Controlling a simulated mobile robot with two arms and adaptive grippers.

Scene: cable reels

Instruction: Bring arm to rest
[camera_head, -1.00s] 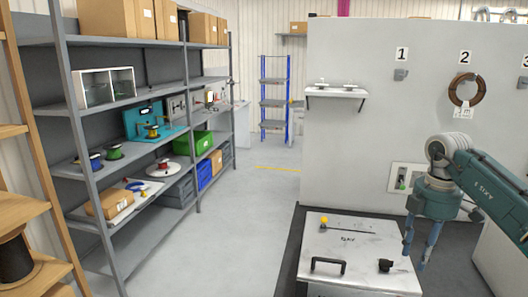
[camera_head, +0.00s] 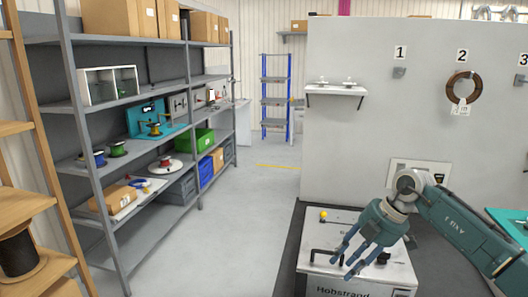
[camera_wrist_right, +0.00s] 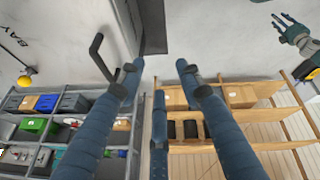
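My right arm enters the head view from the right, and its blue-fingered gripper (camera_head: 351,262) hangs low over the white-topped cart. In the right wrist view its fingers (camera_wrist_right: 160,72) are spread, with nothing between them. The cart top (camera_head: 312,238) carries a yellow knob (camera_head: 323,215) and a black handle partly behind my fingers; the handle (camera_wrist_right: 99,58) and the yellow knob (camera_wrist_right: 25,79) show in the wrist view. I cannot tell the exact height above the cart. My left gripper (camera_wrist_right: 283,27) shows only in the wrist view, small, with fingers apart and empty.
A grey shelf (camera_head: 165,135) with reels, boxes and bins stands left, beside a wooden rack (camera_head: 25,202). A grey partition (camera_head: 345,140) has numbered hooks and a brown coil (camera_head: 463,88). A teal surface (camera_head: 510,223) is at right. The middle floor (camera_head: 240,230) is clear.

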